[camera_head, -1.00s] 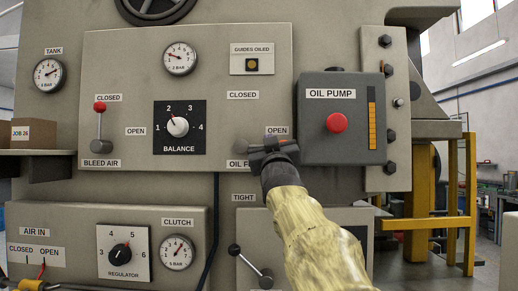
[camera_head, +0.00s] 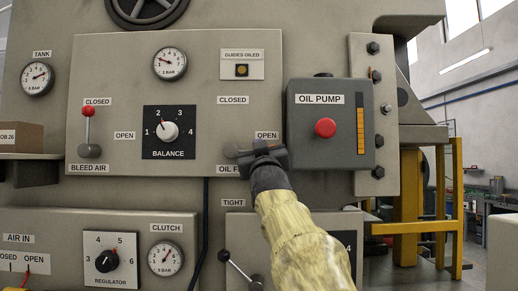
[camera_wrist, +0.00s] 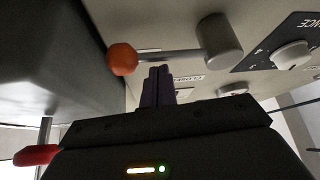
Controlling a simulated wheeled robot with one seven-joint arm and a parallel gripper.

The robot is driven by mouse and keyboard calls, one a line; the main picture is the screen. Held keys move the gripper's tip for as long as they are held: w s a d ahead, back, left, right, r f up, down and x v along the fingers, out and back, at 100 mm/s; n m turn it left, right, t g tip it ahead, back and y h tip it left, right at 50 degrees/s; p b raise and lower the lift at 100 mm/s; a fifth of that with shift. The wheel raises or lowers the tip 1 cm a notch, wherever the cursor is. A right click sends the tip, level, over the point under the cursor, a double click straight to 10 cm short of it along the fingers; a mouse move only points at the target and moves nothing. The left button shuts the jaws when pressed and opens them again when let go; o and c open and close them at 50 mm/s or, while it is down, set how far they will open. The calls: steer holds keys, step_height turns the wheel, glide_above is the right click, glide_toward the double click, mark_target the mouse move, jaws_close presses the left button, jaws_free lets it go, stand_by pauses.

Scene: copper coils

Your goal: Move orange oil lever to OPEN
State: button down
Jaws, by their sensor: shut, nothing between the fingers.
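The oil lever shows in the wrist view as an orange ball knob (camera_wrist: 122,58) on a thin rod, joined to a grey round hub (camera_wrist: 220,40). In the head view its hub (camera_head: 231,151) sits above the partly hidden "OIL F..." label, and the rod runs right, level, beneath the OPEN label (camera_head: 266,135). The orange knob is hidden behind my gripper there. My gripper (camera_head: 262,150) is in front of the lever's outer end. In the wrist view its shut fingers (camera_wrist: 158,85) are beside the rod near the knob, with nothing between them; contact cannot be told.
The balance dial (camera_head: 169,132) and red-knobbed bleed air lever (camera_head: 87,127) are to the left. A black-knobbed lever (camera_head: 224,256) is below.

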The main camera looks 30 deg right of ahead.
mark_target(259, 134)
steer(key=s+a+f+b, duration=0.2)
steer(key=s+a, duration=0.2)
steer(key=s, duration=0.4)
steer(key=shift+s+b, duration=0.2)
steer(key=shift+b, duration=0.2)
steer(key=shift+a, duration=0.1)
